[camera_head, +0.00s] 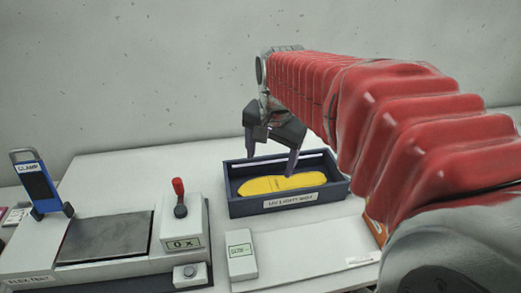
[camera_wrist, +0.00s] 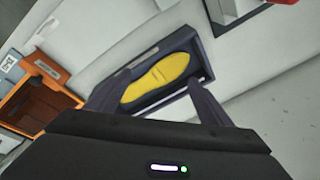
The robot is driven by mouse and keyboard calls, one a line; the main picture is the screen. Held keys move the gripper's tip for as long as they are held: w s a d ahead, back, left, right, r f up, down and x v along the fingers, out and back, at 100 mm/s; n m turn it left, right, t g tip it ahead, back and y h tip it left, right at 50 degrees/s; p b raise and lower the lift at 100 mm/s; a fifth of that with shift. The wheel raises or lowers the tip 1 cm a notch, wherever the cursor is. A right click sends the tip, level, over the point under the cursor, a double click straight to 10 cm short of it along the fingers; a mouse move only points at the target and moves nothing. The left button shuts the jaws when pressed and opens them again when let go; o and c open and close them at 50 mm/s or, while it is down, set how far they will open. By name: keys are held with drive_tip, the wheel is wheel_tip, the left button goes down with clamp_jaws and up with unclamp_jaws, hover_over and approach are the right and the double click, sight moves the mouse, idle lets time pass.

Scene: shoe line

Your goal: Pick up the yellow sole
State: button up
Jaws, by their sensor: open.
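The yellow sole (camera_head: 282,183) lies flat inside the dark blue UV light box (camera_head: 291,200) in the head view. It also shows in the wrist view (camera_wrist: 157,76), lying lengthwise in the box (camera_wrist: 186,47). My gripper (camera_head: 270,163) is open and empty above the box, pointing down. In the wrist view its fingers (camera_wrist: 150,92) stand apart, one toward each side of the near part of the sole. I cannot tell the exact height of the fingertips over the sole.
Left of the box stands a flex test machine (camera_head: 105,237) with a red-knobbed lever (camera_head: 179,197) and a blue clamp (camera_head: 41,187). A small white labelled box (camera_head: 241,255) is in front. An orange bin (camera_wrist: 38,98) stands beside the light box. Table behind is clear.

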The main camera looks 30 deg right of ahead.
drive_tip(key=w+d+f+m+g, duration=0.1)
drive_tip(key=w+d+f+m, duration=0.1)
drive_tip(key=w+d+m, duration=0.4)
drive_tip(key=m+g, duration=0.2)
drive_tip(key=m, duration=0.2)
hover_over(296, 181)
drive_tip(key=shift+y, duration=0.3)
wheel_tip(296, 181, down, 4)
drive_tip(key=shift+d+f, duration=0.15)
drive_tip(key=shift+f, duration=0.1)
drive_tip(key=shift+f, duration=4.3)
drive_tip(key=shift+f, duration=2.6)
drive_tip(key=shift+c, duration=0.3)
